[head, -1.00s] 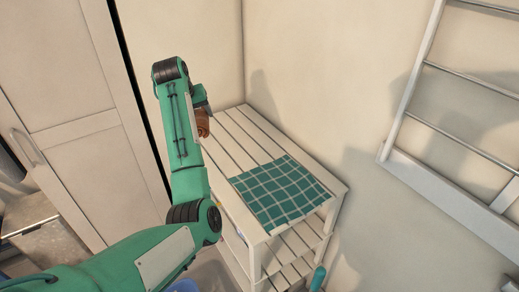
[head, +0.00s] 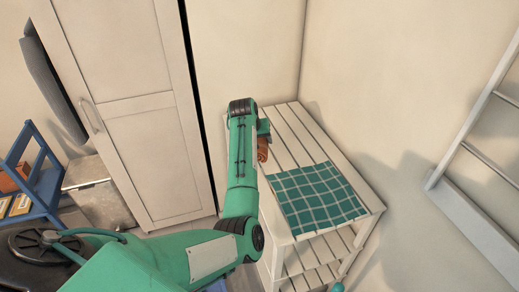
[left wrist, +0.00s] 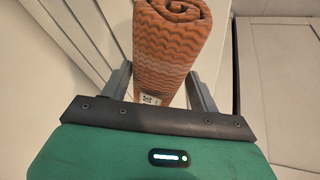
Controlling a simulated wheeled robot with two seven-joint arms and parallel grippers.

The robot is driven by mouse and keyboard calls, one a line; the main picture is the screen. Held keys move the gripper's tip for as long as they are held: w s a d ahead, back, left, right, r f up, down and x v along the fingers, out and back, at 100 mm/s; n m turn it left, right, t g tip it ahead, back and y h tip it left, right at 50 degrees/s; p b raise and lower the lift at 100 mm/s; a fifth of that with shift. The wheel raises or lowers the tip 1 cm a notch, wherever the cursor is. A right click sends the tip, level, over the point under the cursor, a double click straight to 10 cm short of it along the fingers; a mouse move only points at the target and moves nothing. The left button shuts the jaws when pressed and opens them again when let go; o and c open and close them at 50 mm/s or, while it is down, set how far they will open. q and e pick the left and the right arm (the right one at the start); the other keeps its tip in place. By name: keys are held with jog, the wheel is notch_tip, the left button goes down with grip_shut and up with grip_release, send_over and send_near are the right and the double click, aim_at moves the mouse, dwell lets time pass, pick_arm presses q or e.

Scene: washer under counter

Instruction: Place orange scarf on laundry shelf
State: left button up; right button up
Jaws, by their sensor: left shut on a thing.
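The orange scarf (left wrist: 172,45) is a rolled bundle with a wavy pattern, seen in the left wrist view between the two fingers of my left gripper (left wrist: 163,88). My left gripper is shut on it. In the head view a small part of the scarf (head: 262,149) shows beside my left gripper (head: 264,135), at the left edge of the white slatted shelf (head: 290,135). I cannot tell whether the scarf touches the slats. My right gripper is not in view.
A green checked cloth (head: 318,198) lies on the shelf's front part; the slats behind it are bare. A tall white cabinet (head: 140,110) stands to the left. A ladder (head: 480,150) is at the right wall. A blue rack (head: 35,185) and a metal box (head: 98,195) are at far left.

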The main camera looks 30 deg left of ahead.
pick_arm(q)
jog(key=shift+f, duration=0.75)
notch_tip(320, 180, down, 4)
jog(key=shift+r+p, duration=0.25)
jog(key=shift+p, duration=0.15)
jog(key=shift+f, duration=0.35)
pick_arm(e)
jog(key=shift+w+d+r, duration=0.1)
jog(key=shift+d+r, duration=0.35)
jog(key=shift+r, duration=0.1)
pick_arm(q)
jog(key=o, duration=1)
jog(key=shift+f, duration=0.1)
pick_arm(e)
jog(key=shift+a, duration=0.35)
pick_arm(q)
jog(key=b+v, duration=0.1)
jog(key=v, duration=1.1)
jog(key=shift+b, duration=0.35)
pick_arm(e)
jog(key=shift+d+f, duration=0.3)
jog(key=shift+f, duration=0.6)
